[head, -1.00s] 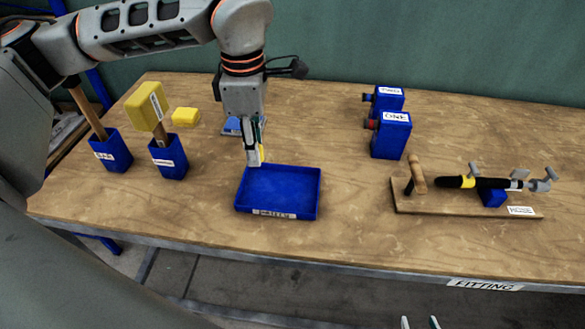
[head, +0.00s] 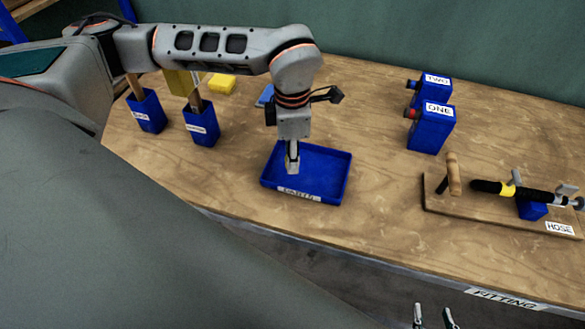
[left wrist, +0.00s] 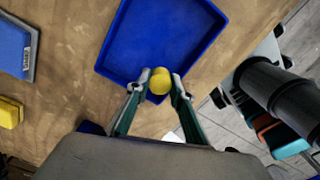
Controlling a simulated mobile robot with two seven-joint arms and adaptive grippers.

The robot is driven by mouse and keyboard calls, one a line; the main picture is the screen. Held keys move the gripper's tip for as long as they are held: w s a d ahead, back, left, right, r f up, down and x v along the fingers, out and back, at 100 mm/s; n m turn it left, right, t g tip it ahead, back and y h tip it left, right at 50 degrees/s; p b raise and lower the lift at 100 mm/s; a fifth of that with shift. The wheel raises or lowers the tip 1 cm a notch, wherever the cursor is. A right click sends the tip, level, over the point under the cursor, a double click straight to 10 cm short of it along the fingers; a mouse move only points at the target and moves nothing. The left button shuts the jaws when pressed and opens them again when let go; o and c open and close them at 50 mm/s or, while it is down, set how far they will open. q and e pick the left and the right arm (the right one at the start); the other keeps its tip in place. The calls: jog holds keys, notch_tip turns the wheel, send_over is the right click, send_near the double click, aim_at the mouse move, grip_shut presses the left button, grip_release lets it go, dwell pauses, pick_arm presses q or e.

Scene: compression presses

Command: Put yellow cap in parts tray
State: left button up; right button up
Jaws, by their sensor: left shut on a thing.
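The blue parts tray (head: 325,172) lies on the wooden table, with a label on its front wall. My left gripper (head: 292,166) points down over the left part of the tray, and the cap is hidden there in the head view. In the left wrist view the yellow cap (left wrist: 160,82) is pinched between the fingertips of my left gripper (left wrist: 160,88), over the near edge of the tray (left wrist: 160,35). My right gripper (head: 434,318) shows only its two separated fingertips at the bottom edge of the head view, empty.
Blue holders (head: 202,124) with hammers stand at the left. A yellow block (head: 222,84) lies behind them. Blue boxes marked ONE (head: 432,128) and TWO (head: 433,90) stand right of the tray. A hose fixture board (head: 480,207) is at the right. Table between is clear.

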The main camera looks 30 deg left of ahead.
aim_at(293, 179)
pick_arm(q)
jog(key=shift+f, duration=2.55)
jog(key=shift+f, duration=0.1)
jog(key=o, duration=0.4)
jog(key=shift+f, duration=0.1)
jog(key=shift+c, duration=0.2)
jog(key=shift+o, duration=0.7)
jog(key=shift+w+r, duration=0.1)
jog(key=shift+r, duration=0.5)
notch_tip(293, 179, up, 11)
jog(key=shift+r, duration=0.1)
